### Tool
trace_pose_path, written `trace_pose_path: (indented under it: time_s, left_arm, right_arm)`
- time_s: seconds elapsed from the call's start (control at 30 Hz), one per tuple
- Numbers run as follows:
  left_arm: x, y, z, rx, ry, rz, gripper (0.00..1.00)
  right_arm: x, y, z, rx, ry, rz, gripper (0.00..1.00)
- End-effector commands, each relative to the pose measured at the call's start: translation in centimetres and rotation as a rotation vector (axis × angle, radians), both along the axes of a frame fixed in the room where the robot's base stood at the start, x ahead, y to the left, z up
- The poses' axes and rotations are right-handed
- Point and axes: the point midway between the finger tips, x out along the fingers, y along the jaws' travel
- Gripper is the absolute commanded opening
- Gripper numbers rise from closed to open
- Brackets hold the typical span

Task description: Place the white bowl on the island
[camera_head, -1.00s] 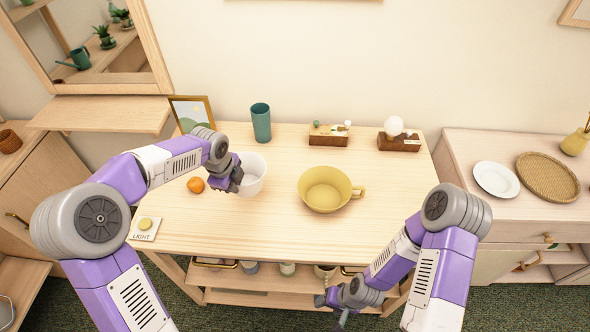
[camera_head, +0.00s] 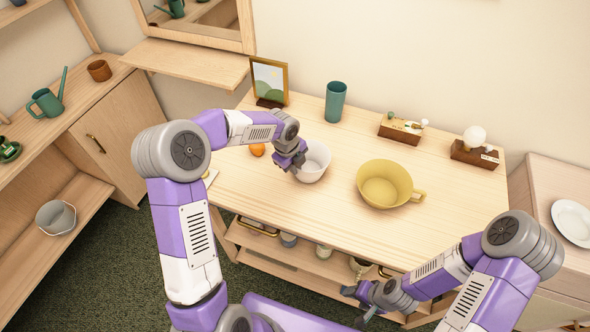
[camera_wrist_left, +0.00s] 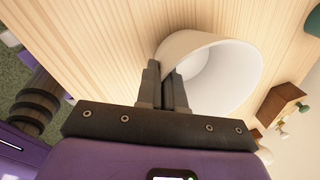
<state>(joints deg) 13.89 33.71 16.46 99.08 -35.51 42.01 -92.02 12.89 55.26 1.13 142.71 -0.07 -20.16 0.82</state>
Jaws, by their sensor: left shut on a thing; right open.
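The white bowl (camera_head: 314,162) stands on the light wooden table, left of the yellow pot. My left gripper (camera_head: 294,166) is at the bowl's left rim. In the left wrist view its fingers (camera_wrist_left: 174,92) are shut on the wall of the white bowl (camera_wrist_left: 222,72), one finger inside and one outside. I cannot tell whether the bowl is lifted off the table. My right gripper (camera_head: 362,306) hangs open and empty at the table's front edge, low at the lower right. No island can be picked out for sure.
On the table (camera_head: 300,215) are a yellow pot (camera_head: 385,184), an orange (camera_head: 257,149), a teal cup (camera_head: 335,102), a picture frame (camera_head: 269,80) and two wooden holders (camera_head: 401,128). A shelf unit (camera_head: 100,110) stands left, with carpet (camera_head: 110,245) between. A sideboard (camera_head: 545,180) is at right.

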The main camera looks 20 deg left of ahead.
Motion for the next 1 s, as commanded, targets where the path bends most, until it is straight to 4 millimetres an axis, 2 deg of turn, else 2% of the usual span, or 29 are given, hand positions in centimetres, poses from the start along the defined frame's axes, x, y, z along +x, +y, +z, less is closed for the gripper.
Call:
trace_pose_path:
  time_s: [0.03,0.1,0.4,0.43,0.57,0.87,1.0]
  left_arm:
    - [0.0,0.0,-1.0,0.0,0.001,0.0,0.0]
    - [0.0,0.0,-1.5,-0.001,0.001,0.001,0.0]
    - [0.0,0.0,-1.6,-0.001,-0.001,0.001,0.0]
    - [0.0,0.0,-1.6,0.0,0.0,0.001,0.12]
    - [0.0,0.0,-1.5,0.0,0.0,0.001,0.32]
    - [0.0,0.0,-1.4,-0.001,-0.001,0.001,0.33]
    - [-0.1,0.2,-0.1,0.0,-0.004,0.001,0.33]
  right_arm:
    - [0.0,0.0,-0.4,0.0,0.0,0.0,0.56]
    - [0.0,0.0,-0.5,0.0,0.0,0.0,0.56]
    - [0.0,0.0,-0.5,0.0,0.0,0.0,0.56]
    - [0.0,0.0,-0.4,0.0,0.0,0.0,0.56]
    - [0.0,0.0,-0.4,0.0,0.0,0.0,0.56]
    - [0.0,0.0,-0.3,0.0,0.0,0.0,0.56]
    - [0.0,0.0,0.0,0.0,0.0,0.0,0.56]
